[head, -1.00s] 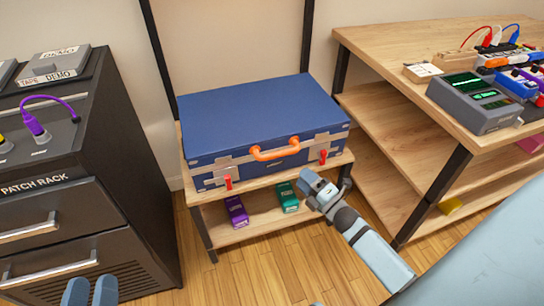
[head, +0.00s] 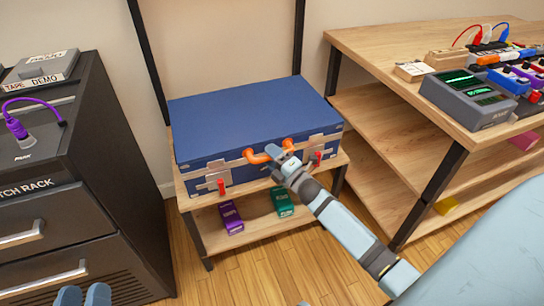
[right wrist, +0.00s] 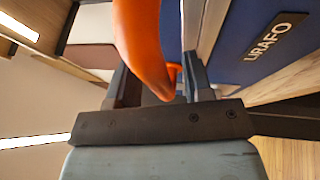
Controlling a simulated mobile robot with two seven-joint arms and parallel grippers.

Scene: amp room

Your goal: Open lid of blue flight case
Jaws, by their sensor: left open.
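The blue flight case (head: 255,115) lies with its lid down on the upper shelf of a small wooden stand. Its orange handle (head: 262,156) is on the front side, between two red latches (head: 221,186) and (head: 318,158). My right gripper (head: 282,158) is at the right part of the handle. In the right wrist view the orange handle (right wrist: 140,45) passes between the two spaced fingers of my right gripper (right wrist: 158,82); I see no clear grip on it. My left gripper (head: 83,296) is low at the left, its two fingers apart and empty, far from the case.
A black patch rack cabinet (head: 90,175) stands at the left. A wooden shelf unit (head: 370,62) with audio devices stands at the right. A purple box (head: 231,217) and a green box (head: 282,202) sit on the stand's lower shelf.

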